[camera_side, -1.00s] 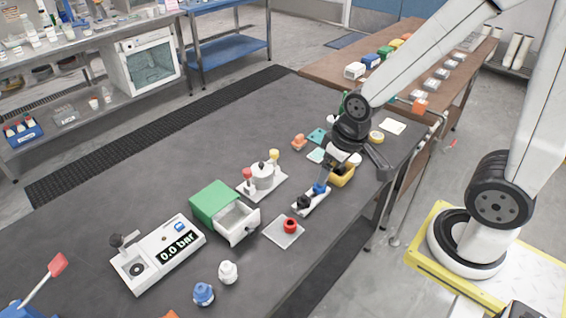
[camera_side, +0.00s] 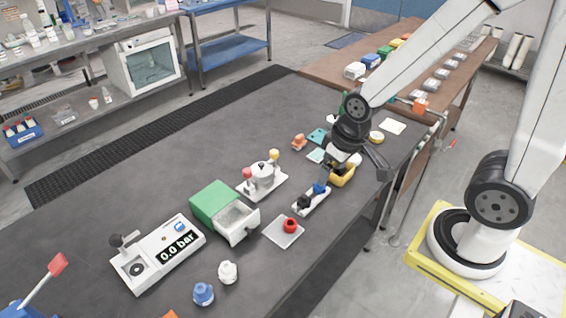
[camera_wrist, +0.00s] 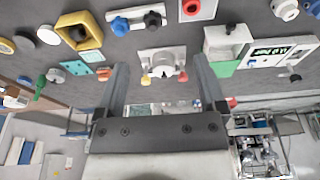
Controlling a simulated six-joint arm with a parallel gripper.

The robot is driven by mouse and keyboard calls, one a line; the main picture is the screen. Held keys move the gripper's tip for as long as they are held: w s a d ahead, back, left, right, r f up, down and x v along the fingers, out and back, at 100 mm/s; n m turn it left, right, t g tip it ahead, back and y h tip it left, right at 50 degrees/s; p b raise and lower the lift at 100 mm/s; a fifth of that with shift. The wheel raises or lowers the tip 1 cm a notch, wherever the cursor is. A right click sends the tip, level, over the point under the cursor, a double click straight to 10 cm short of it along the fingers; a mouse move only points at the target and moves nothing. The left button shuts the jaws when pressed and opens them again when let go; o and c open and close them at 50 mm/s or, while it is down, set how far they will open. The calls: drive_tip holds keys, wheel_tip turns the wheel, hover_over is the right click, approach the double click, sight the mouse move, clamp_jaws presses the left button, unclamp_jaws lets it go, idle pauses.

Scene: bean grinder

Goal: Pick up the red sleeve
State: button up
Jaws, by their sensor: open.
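The red sleeve (camera_side: 290,225) is a short red ring standing on a pale square plate (camera_side: 283,240), near the front edge of the dark table. In the wrist view the red sleeve (camera_wrist: 191,7) shows at the top edge, partly cut off. My gripper (camera_side: 325,174) is above the table, behind and to the right of the sleeve and apart from it, near a white plate with blue and black knobs (camera_side: 311,203). In the wrist view my gripper (camera_wrist: 161,65) has its fingers wide apart with nothing held between them.
A green box with a white drawer (camera_side: 213,203) stands left of the sleeve. A white base with red and yellow knobs (camera_side: 262,183) is behind it. A yellow container (camera_side: 342,176) is close to my gripper.

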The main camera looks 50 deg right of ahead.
sight(290, 226)
drive_tip(key=s+a+f+m+g+y, duration=0.45)
drive_tip(key=s+f+m+y, duration=0.3)
drive_tip(key=m, duration=0.25)
drive_tip(key=w+f+m+t+y, duration=0.1)
drive_tip(key=m+t, duration=0.1)
drive_tip(key=m, duration=0.1)
drive_tip(key=w+f+m+t+y, duration=0.2)
drive_tip(key=m, duration=0.2)
drive_tip(key=w+f+m+t+y, duration=0.1)
drive_tip(key=w+m+t, duration=0.1)
drive_tip(key=m, duration=0.2)
drive_tip(key=shift+d+f+t+y, duration=0.2)
drive_tip(key=shift+t+y, duration=0.05)
drive_tip(key=shift+t, duration=0.1)
drive_tip(key=d+f+m+t, duration=0.1)
drive_tip(key=m, duration=0.1)
drive_tip(key=w+d+f+m+t+h, duration=0.1)
drive_tip(key=m+t, duration=0.1)
drive_tip(key=w+d+f+m+t+h, duration=0.1)
drive_tip(key=m, duration=0.1)
drive_tip(key=shift+d+f+t, duration=0.2)
drive_tip(key=shift+d+t, duration=0.15)
drive_tip(key=shift+t, duration=0.05)
drive_tip(key=shift+w+d+f+m+t+h, duration=0.15)
drive_tip(key=shift+d+f+m+t+h, duration=0.15)
drive_tip(key=shift+d+m+h, duration=0.15)
drive_tip(key=shift+a, duration=0.1)
drive_tip(key=shift+x, duration=1.25)
